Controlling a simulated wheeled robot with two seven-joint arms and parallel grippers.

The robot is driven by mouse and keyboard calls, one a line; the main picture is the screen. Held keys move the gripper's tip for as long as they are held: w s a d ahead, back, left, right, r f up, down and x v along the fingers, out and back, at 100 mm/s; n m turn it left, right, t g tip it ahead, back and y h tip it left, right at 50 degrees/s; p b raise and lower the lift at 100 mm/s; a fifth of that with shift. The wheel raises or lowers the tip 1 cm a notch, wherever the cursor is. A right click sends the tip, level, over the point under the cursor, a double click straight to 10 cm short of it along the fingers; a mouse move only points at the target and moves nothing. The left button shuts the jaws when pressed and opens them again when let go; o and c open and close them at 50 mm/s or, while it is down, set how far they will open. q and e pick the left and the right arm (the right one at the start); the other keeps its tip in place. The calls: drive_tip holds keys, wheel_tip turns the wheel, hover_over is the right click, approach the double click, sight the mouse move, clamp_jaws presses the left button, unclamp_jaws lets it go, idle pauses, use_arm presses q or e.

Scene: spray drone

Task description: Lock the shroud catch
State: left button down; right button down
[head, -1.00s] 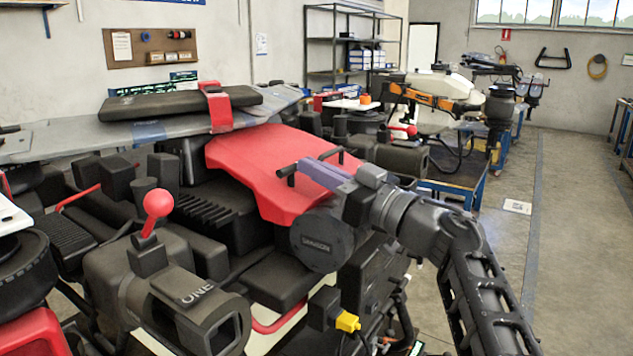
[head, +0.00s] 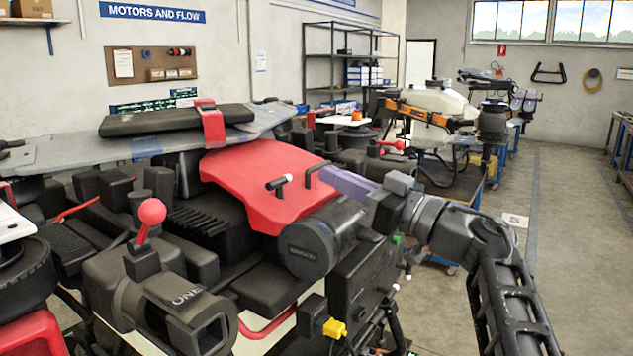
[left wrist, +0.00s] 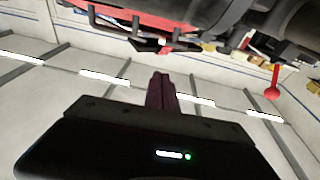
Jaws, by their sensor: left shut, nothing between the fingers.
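The red shroud (head: 255,165) slopes across the middle of the head view, on top of the dark machine. A black T-shaped handle (head: 279,183) with a pale tip stands on it, and a black bent bar (head: 322,170) rises near its right edge; I cannot tell for sure which is the catch. My left gripper (head: 328,174) has purple fingers, shut and empty, beside the bent bar and right of the T-handle. Whether it touches the bar is unclear. In the left wrist view the shut fingers (left wrist: 161,88) point toward red and black parts at the top.
A red-ball lever (head: 151,213) stands on the "ONE" housing (head: 185,300) at front left; another red-ball lever (head: 393,145) is farther back. A round black drum (head: 315,240) lies under my gripper. Another drone (head: 435,115) stands behind. Open floor (head: 575,230) lies at right.

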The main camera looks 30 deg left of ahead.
use_arm(q)
drive_tip(key=b+v, duration=0.1)
drive_tip(key=v, duration=0.5)
drive_tip(key=shift+w+f, duration=0.35)
drive_tip(key=shift+w, duration=0.1)
